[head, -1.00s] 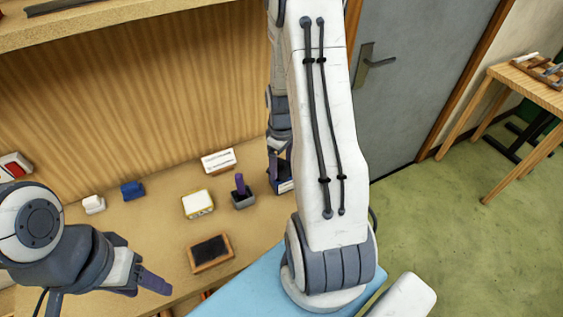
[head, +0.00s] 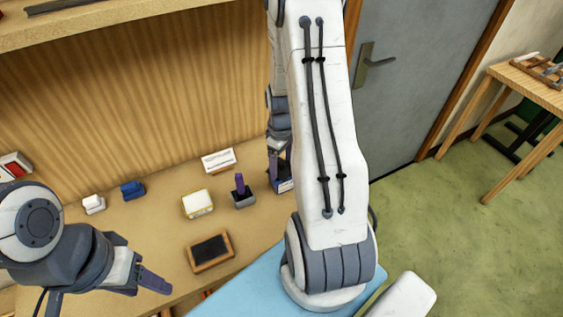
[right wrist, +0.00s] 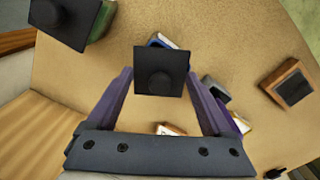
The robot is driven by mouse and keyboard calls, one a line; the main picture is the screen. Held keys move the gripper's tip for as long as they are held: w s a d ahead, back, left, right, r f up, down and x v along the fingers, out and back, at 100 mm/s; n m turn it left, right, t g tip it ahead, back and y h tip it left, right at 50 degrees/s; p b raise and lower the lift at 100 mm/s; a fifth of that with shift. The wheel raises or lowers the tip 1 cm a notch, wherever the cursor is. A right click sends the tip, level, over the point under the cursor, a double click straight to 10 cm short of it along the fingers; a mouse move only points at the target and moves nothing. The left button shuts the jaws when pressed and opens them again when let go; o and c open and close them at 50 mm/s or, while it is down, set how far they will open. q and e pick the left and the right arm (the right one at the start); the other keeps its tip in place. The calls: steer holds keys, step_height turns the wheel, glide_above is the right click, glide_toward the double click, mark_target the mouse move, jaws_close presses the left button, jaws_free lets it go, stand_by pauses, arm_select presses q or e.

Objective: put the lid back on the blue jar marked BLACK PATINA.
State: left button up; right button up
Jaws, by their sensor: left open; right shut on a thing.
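My right gripper (right wrist: 160,82) is shut on a black square lid (right wrist: 160,72) with a round knob, seen from above in the right wrist view. Behind the lid, part of a blue jar (right wrist: 157,42) with a white label shows; the lid covers the rest. I cannot tell whether lid and jar touch. In the head view the blue jar (head: 286,185) stands at the bench's right end, partly hidden by my right arm, with the right gripper (head: 273,160) just above it. My left gripper (head: 140,270) is open and empty at the lower left, far from the jar.
A green jar with a black lid (right wrist: 65,18) stands near in the right wrist view. On the bench are a grey block with a purple upright (head: 242,195), a yellow-edged box (head: 197,204), a white card (head: 218,160) and a wood-framed dark pad (head: 210,251).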

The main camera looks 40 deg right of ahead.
stand_by(0.9)
steer(key=o, duration=1.1)
steer(key=shift+r+p, duration=3.1)
steer(key=shift+r, duration=0.4)
jaws_close()
